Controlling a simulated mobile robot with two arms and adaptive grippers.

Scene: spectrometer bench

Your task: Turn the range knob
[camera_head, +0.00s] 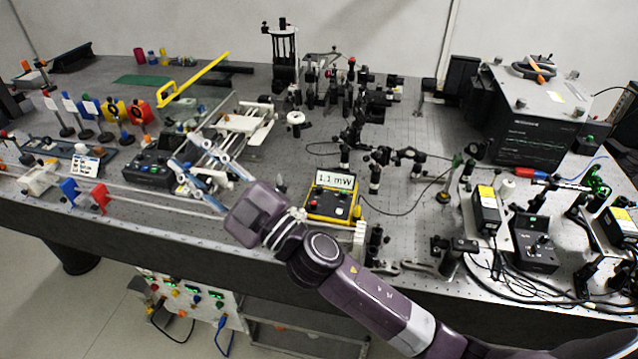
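The yellow-edged power meter (333,196) stands near the front edge of the bench, mid-picture. Its display reads 1.1 mW. Small red and green controls show on its dark face below the display; they are too small to tell which is the range knob. My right arm comes in from the lower right and passes in front of the meter's lower side. My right gripper (192,163), with light blue and white fingers, is left of the meter, apart from it. Its fingers look spread with nothing held between them. My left gripper is not in view.
A dark control box (148,170) with knobs is close to the left of my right gripper. Optic posts (374,180) and a cable stand just right of the meter. A black instrument (525,135) fills the back right. Bare bench (415,125) shows behind the meter.

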